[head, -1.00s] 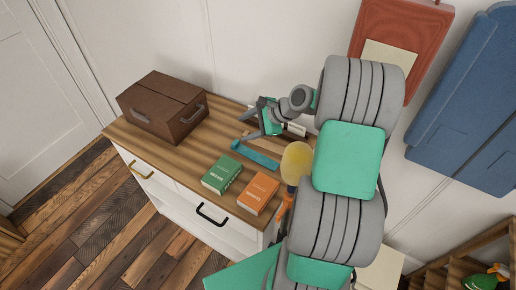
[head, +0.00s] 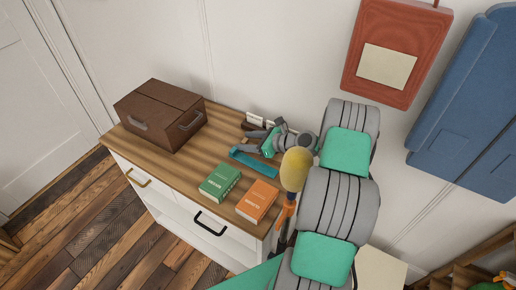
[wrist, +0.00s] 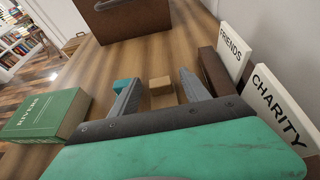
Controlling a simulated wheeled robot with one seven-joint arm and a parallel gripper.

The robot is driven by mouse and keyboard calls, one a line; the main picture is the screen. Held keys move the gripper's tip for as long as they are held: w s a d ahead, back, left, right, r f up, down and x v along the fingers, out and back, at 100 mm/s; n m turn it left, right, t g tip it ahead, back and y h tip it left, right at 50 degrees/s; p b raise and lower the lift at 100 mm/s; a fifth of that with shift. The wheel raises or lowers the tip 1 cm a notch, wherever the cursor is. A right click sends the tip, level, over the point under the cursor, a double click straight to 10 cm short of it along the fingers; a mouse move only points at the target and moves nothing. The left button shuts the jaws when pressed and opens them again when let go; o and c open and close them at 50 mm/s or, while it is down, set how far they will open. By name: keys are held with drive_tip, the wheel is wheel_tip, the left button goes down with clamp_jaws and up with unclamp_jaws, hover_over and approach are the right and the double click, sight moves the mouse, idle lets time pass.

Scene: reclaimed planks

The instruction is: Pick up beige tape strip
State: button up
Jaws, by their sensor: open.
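The beige tape strip (wrist: 161,86) shows in the wrist view as a small tan piece on the wooden top, between my two fingers and partly hidden by my gripper body. My gripper (wrist: 160,78) is open, with one finger on each side of the strip and nothing clamped. In the head view my gripper (head: 251,141) is low over the back of the cabinet top, pointing left. There the strip is mostly hidden by the gripper, and I cannot tell whether the fingers touch it.
A teal strip (head: 254,162) lies close in front of my gripper. A green book (head: 220,182) and an orange book (head: 257,201) lie nearer the front edge. A brown case (head: 160,114) stands at left. White signs reading FRIENDS (wrist: 234,50) and CHARITY (wrist: 279,106) stand close on the right.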

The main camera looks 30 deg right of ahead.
drive_tip(key=shift+c, duration=0.4)
clamp_jaws()
drive_tip(key=shift+r, duration=0.1)
